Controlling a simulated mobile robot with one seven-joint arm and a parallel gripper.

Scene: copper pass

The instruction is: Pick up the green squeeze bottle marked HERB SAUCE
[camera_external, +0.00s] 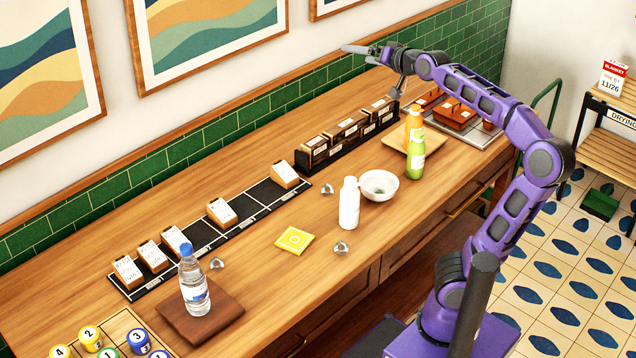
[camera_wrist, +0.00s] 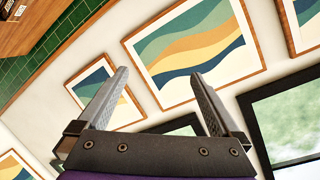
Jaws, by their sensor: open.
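The green squeeze bottle (camera_external: 416,158) stands upright on the wooden counter at the front edge of a light wooden board, in the external view. Its label is too small to read there. An orange bottle (camera_external: 412,122) stands just behind it on the board. My gripper (camera_external: 352,49) is raised high above the back of the counter, up and left of the green bottle and well apart from it. In the wrist view my gripper (camera_wrist: 160,95) is open and empty, pointing at framed pictures on the wall. The green bottle is not in the wrist view.
A white bowl (camera_external: 379,186) and a white bottle (camera_external: 349,203) stand left of the green bottle. A dark rack (camera_external: 346,141) of boxes runs behind. Red containers (camera_external: 454,114) sit on a metal tray to the right. A clear water bottle (camera_external: 193,283) stands far left.

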